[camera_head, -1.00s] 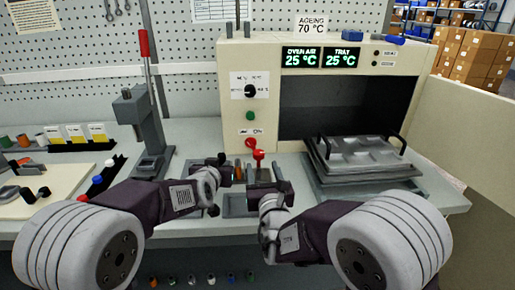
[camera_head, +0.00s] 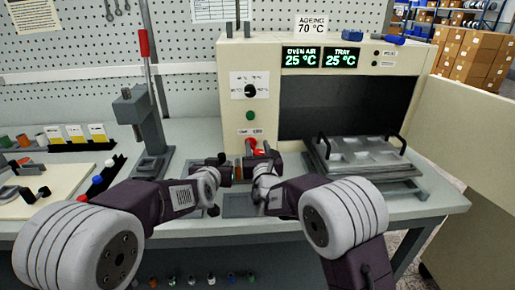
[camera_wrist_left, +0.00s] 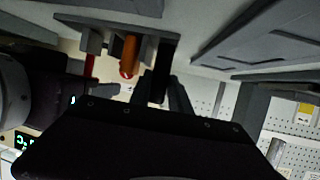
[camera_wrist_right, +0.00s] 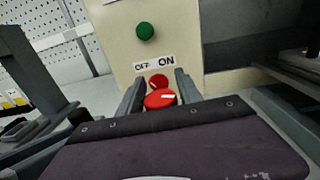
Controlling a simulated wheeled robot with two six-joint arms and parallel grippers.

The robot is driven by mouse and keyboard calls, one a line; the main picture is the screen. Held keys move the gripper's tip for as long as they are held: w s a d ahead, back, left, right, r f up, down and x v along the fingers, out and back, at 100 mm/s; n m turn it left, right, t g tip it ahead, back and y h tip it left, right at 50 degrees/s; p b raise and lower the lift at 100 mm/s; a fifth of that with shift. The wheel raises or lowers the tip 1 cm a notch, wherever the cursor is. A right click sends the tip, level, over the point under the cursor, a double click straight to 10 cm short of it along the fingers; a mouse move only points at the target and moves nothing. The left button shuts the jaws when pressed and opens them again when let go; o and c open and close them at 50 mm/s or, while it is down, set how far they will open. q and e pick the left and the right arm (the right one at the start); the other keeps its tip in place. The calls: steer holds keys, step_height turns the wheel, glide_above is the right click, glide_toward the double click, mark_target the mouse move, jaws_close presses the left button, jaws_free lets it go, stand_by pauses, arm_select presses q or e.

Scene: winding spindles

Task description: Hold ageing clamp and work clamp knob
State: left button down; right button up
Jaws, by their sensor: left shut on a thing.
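The ageing clamp (camera_wrist_left: 96,38) shows as a grey block in the left wrist view, with an orange rod-like piece (camera_wrist_left: 129,54) beside it. My left gripper (camera_head: 231,173) is shut on part of the clamp; the exact contact is dark and unclear. The red clamp knob with a white mark (camera_wrist_right: 160,99) is in the right wrist view, between the parted fingers of my right gripper (camera_wrist_right: 159,92). That gripper is open around the knob, and I cannot tell whether the fingers touch it. In the head view, the right gripper (camera_head: 264,163) partly hides the clamp and knob.
The oven (camera_head: 232,95) stands behind, with a red OFF/ON switch (camera_wrist_right: 158,81) close behind the knob and a green button (camera_wrist_right: 145,31). A metal tray (camera_head: 365,155) lies at the oven mouth on the right. A lever press (camera_head: 148,125) stands on the left.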

jaws_close()
steer(key=shift+d+m+h, duration=0.15)
steer(key=shift+m+h, duration=0.85)
steer(key=shift+h, duration=0.6)
steer(key=shift+d+m+h, duration=0.25)
steer(key=shift+m+h, duration=0.35)
steer(key=shift+h, duration=0.3)
steer(key=shift+o, duration=2.4)
jaws_free()
steer(key=shift+r, duration=0.1)
step_height(320, 180, up, 10)
